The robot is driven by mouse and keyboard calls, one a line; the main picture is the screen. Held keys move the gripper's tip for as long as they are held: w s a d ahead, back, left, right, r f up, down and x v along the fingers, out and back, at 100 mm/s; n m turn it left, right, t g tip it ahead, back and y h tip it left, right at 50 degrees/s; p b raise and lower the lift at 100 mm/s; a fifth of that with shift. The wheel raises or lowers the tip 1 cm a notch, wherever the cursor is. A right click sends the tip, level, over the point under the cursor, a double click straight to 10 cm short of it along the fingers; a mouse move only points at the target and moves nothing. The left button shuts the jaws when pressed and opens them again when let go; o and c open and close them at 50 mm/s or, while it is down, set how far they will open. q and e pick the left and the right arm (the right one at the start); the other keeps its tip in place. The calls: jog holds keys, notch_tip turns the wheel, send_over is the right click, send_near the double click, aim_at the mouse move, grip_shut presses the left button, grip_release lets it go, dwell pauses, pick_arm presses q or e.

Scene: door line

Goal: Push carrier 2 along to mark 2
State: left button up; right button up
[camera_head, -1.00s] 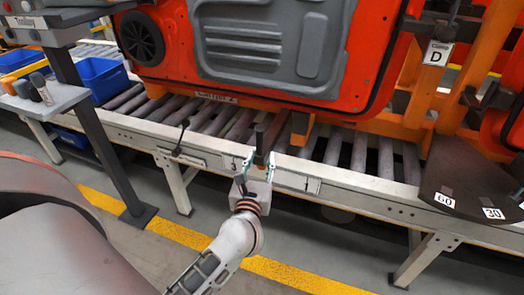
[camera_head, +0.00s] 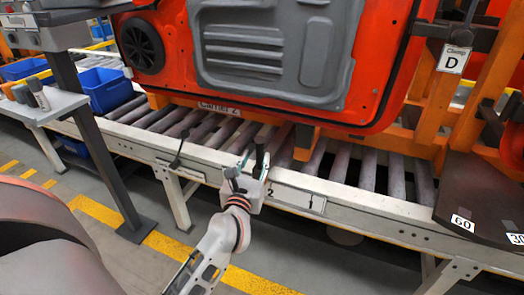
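Carrier 2 (camera_head: 219,109), named on its plate, holds a big orange-red door with a grey inner panel (camera_head: 275,50) and stands on the roller conveyor. Mark 2 (camera_head: 270,191) is a small label on the front rail, just right of my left gripper. Mark 1 (camera_head: 311,204) is farther right on the same rail. My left gripper (camera_head: 247,168) is at the front rail below the carrier, its dark fingers apart. A dark upright piece shows by its right finger; I cannot tell whether they touch. My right gripper is not in view.
A dark lever (camera_head: 180,149) stands at the rail to the left. A dark plate with labels 60 and 30 (camera_head: 481,208) juts out at the right, below clamp D (camera_head: 454,60). Blue bins (camera_head: 103,84) and a side shelf (camera_head: 45,106) are at the left.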

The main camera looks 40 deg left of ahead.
aim_at(259, 150)
pick_arm(q)
jog(key=x, duration=0.6)
jog(key=shift+w, duration=0.1)
grip_shut()
